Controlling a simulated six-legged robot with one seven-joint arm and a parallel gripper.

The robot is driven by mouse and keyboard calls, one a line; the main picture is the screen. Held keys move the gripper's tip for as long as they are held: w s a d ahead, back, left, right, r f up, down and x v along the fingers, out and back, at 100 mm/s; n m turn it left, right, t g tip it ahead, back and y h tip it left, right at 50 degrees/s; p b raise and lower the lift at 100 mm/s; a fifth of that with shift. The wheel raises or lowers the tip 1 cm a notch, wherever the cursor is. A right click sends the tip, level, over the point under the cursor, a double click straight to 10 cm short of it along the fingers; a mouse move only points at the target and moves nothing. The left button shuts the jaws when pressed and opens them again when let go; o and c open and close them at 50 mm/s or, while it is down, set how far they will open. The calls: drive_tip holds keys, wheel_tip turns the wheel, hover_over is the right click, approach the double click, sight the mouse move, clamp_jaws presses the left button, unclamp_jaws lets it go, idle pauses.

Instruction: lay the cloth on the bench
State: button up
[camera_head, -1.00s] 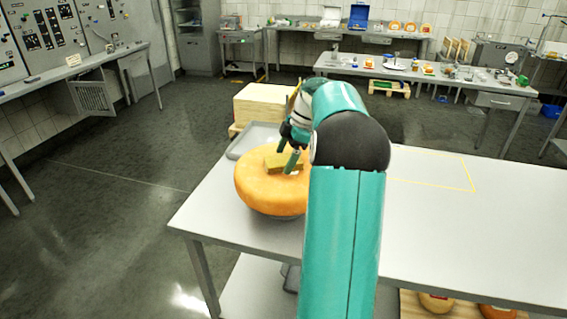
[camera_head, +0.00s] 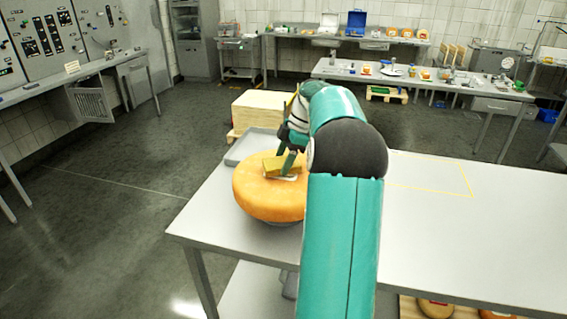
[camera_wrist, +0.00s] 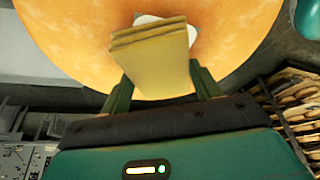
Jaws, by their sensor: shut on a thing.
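A folded yellow cloth (camera_wrist: 152,62) is between the fingers of my gripper (camera_wrist: 160,88) in the wrist view. It also shows in the head view (camera_head: 282,165), over the top of a big orange cheese wheel (camera_head: 268,197). My gripper is shut on the cloth; I cannot tell whether the cloth touches the wheel. A white patch on the wheel shows partly behind the cloth. The wheel sits at the left end of the grey bench (camera_head: 450,235). My arm hides part of the bench and the wheel's right side.
A yellow outline (camera_head: 440,193) marks a clear area on the bench, right of my arm. A grey tray (camera_head: 250,147) lies behind the wheel. More cheese wheels (camera_head: 435,307) sit on a board below. A wooden crate (camera_head: 262,108) stands behind the bench.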

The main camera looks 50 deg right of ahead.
drive_tip(key=s+a+r, duration=0.2)
drive_tip(key=a+r, duration=0.9)
drive_tip(key=a, duration=0.3)
drive_tip(key=shift+r, duration=0.4)
drive_tip(key=shift+s+d, duration=0.1)
